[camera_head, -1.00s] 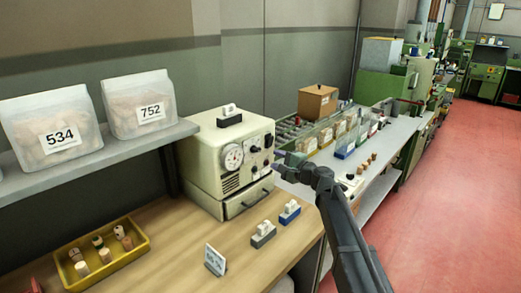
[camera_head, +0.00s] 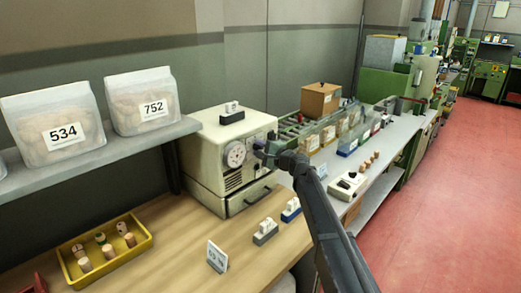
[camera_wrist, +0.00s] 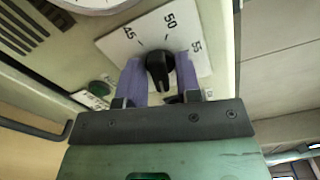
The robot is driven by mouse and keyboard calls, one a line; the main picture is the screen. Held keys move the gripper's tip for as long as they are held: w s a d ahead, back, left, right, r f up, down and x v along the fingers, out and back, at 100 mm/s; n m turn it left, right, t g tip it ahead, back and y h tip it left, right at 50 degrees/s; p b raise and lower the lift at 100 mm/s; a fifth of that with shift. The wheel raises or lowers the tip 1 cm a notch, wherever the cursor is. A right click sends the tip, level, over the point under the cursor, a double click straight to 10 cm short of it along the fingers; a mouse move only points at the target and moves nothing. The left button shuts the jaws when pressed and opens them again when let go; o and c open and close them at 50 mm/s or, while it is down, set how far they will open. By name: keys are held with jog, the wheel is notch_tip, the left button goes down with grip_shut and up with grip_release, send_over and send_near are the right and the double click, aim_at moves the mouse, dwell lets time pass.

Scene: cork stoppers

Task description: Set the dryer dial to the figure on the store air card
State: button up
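The dryer (camera_head: 212,158) is a cream box on the wooden bench. Its dial is a black knob (camera_wrist: 159,68) on a white scale plate (camera_wrist: 128,40) marked 45, 50 and 55 in the wrist view. My gripper (camera_wrist: 160,75) has its two purple fingers on either side of the knob, with no clear gap, so it looks shut on it. In the head view my gripper (camera_head: 265,152) is at the dryer's front and hides the dial. The knob's exact setting is unclear. A small white card (camera_head: 217,256) stands on the bench; its figure is too small to read surely.
A round gauge (camera_head: 236,154) is left of my gripper. A yellow tray (camera_head: 143,246) with several corks lies at left. Small blocks (camera_head: 265,232) sit before the dryer's drawer.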

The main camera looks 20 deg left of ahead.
jog(key=shift+n, duration=0.3)
jog(key=n, duration=1.1)
jog(key=shift+n, duration=0.3)
jog(key=n, duration=0.4)
jog(key=shift+n, duration=2.2)
jog(key=o, duration=0.6)
